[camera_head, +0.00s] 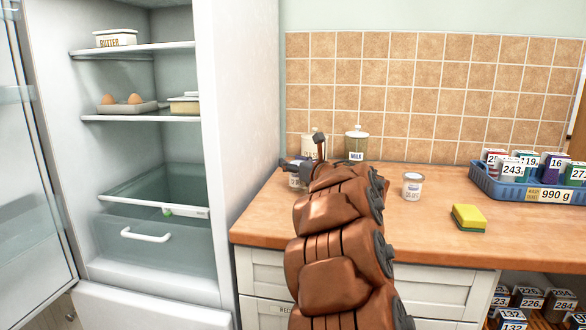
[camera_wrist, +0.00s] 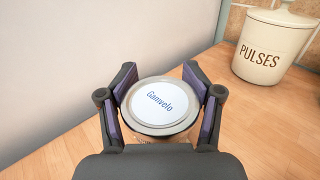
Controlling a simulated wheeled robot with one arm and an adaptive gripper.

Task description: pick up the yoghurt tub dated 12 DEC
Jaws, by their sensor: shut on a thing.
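My gripper (camera_wrist: 160,88) is shut on a yoghurt tub (camera_wrist: 160,104), with one finger on each side. The wrist view looks down on its pale lid, marked "Gamvelo". The tub's side is mostly hidden there, and its date does not show. In the head view my gripper (camera_head: 305,169) is at the left end of the counter, and the held tub (camera_head: 295,181) shows small below it, its print too small to read. I cannot tell whether it still touches the counter. A second white tub (camera_head: 412,187) stands right of my arm, its date too small to read surely.
A cream canister marked "PULSES" (camera_wrist: 268,48) stands close behind my gripper. A "MILK" canister (camera_head: 356,146) is at the wall. A yellow sponge (camera_head: 468,218) and a blue crate of numbered boxes (camera_head: 480,184) are at the right. An open fridge (camera_head: 240,130) stands left of the counter.

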